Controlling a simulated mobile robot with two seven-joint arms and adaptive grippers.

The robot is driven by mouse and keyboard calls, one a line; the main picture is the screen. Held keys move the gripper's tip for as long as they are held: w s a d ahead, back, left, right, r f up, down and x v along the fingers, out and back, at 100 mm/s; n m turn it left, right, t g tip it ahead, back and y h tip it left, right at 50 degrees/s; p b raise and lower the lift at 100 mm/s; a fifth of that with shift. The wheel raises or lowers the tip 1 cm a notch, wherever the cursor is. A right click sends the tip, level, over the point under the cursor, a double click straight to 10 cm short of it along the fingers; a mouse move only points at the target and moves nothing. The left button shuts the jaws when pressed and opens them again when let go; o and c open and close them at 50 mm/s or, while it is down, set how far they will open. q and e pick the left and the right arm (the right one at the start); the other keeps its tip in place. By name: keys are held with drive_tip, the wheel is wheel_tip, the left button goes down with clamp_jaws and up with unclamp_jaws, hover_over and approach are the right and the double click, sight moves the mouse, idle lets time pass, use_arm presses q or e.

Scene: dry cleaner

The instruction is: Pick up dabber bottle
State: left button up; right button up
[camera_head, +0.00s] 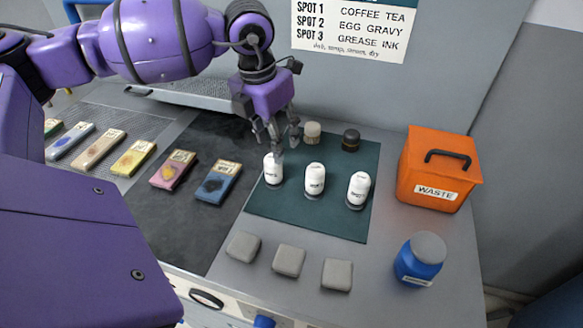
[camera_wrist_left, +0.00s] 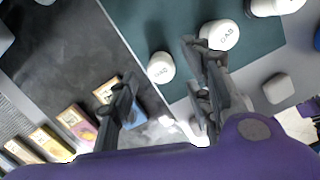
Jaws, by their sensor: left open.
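Three white dabber bottles with dark bases stand upright in a row on a dark green mat (camera_head: 335,222): the left bottle (camera_head: 273,168), the middle bottle (camera_head: 314,180) and the right bottle (camera_head: 358,189). Their small print is hard to read. My left gripper (camera_head: 278,140) points down, open and empty, just above and behind the left bottle. In the left wrist view, the left bottle (camera_wrist_left: 161,68) shows beyond the gap between the open fingers (camera_wrist_left: 165,98). The middle bottle (camera_wrist_left: 221,35) lies beyond the finger on the right, which partly overlaps it. My right gripper is out of view.
A pale brush-like piece (camera_head: 312,133) and a dark one (camera_head: 351,140) stand at the mat's back. An orange waste bin (camera_head: 425,165) and a blue jar (camera_head: 419,262) are on the right. Several fabric swatches (camera_head: 218,183) lie left; grey pads (camera_head: 289,261) lie in front.

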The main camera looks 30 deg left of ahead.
sight(270, 157)
use_arm(q)
drive_tip(key=shift+s+a+f+n+y, duration=0.1)
drive_tip(key=shift+s+a+n+y, duration=0.2)
drive_tip(key=shift+s+a+n, duration=0.3)
drive_tip(key=f, duration=0.5)
drive_tip(key=w+f+p, duration=0.1)
drive_tip(key=f, duration=0.1)
drive_tip(key=shift+d+f, duration=0.25)
drive_tip(key=shift+f, duration=0.05)
drive_tip(key=c, duration=1.2)
drive_tip(key=shift+o, duration=0.2)
drive_tip(key=shift+r, duration=0.1)
